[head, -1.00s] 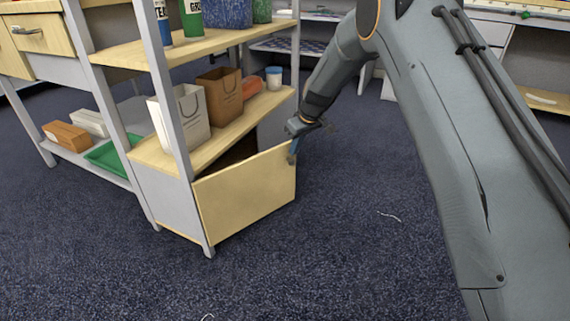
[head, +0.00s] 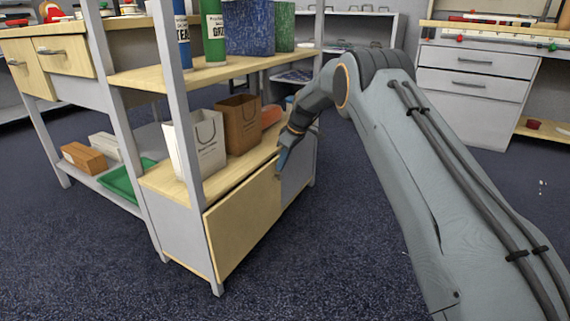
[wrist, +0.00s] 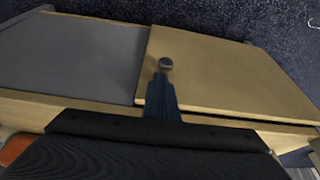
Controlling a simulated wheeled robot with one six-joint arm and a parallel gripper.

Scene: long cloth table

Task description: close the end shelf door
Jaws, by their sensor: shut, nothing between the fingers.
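The end shelf door (head: 243,220) is a pale wood panel on the lower end of the shelf unit. In the head view it lies close to the unit's end face, nearly flush under the shelf board. In the wrist view the door (wrist: 225,70) fills the right half beside a grey panel (wrist: 75,60), with a narrow dark gap along its edge. My gripper (head: 280,170) is at the door's free edge, fingers together and empty. In the wrist view my gripper (wrist: 166,64) overlaps the door near that edge; whether it touches, I cannot tell.
Above the door, the shelf board holds a white bag (head: 196,143) and a brown bag (head: 238,124). A shelf post (head: 172,90) stands in front of them. A white drawer cabinet (head: 470,95) stands at the back right. The carpet in front is clear.

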